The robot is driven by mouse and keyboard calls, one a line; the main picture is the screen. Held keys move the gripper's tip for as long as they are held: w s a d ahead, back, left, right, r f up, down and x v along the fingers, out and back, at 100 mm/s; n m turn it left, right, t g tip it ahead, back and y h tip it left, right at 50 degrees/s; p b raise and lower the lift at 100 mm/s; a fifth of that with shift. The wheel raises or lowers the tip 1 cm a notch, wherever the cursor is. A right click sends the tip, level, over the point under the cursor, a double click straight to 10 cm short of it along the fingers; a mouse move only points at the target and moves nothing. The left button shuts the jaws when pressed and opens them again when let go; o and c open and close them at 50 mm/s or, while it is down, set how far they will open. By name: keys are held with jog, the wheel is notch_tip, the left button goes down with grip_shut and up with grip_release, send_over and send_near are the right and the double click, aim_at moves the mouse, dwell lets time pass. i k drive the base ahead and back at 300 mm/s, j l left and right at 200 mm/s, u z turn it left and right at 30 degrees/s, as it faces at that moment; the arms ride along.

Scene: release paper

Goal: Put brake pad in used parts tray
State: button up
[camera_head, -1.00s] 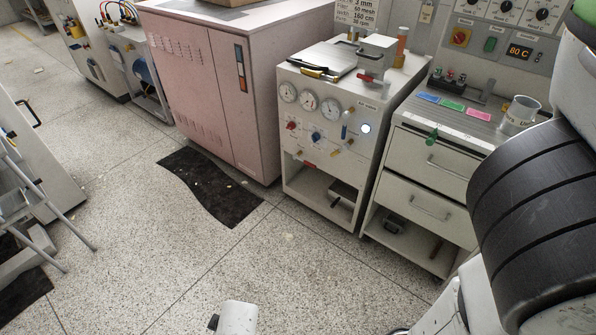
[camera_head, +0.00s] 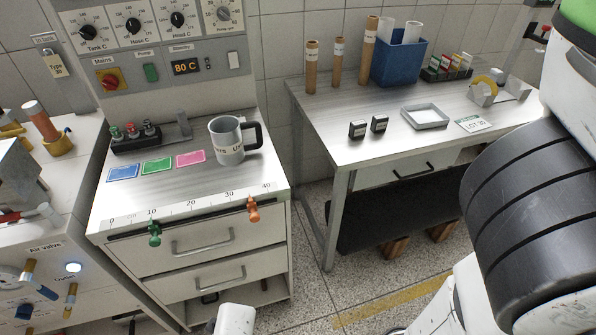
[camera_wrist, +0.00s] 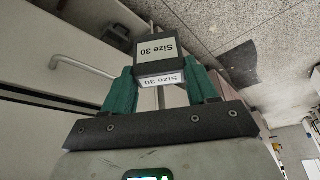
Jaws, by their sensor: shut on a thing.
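My gripper (camera_wrist: 161,88) shows in the wrist view, its green fingers shut on a black block labelled "Size 30", which I take for the brake pad (camera_wrist: 148,66). It holds the pad between the fingertips, clear of any surface. A shallow grey tray (camera_head: 425,125), likely the used parts tray, lies on the right workbench and looks empty. Two small black blocks with pale labels, a left one (camera_head: 357,131) and a right one (camera_head: 380,124), stand left of the tray.
A "LOT 35" card (camera_head: 475,123) lies right of the tray. A blue bin (camera_head: 398,58), brown tubes (camera_head: 338,62) and a tape dispenser (camera_head: 490,90) stand behind. A drawer cabinet with a mug (camera_head: 229,142) is at left. Floor shows between cabinet and workbench.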

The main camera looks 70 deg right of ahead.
aim_at(423, 117)
jog(key=k+l+z, duration=0.2)
jog(key=k+l, duration=0.15)
jog(key=k+l+z, duration=0.15)
jog(key=k+l, duration=0.15)
jog(key=k+l+z, duration=0.2)
jog(key=l, duration=0.3)
jog(key=k+l+z, duration=0.2)
jog(key=k+l, duration=0.15)
jog(key=l, duration=0.1)
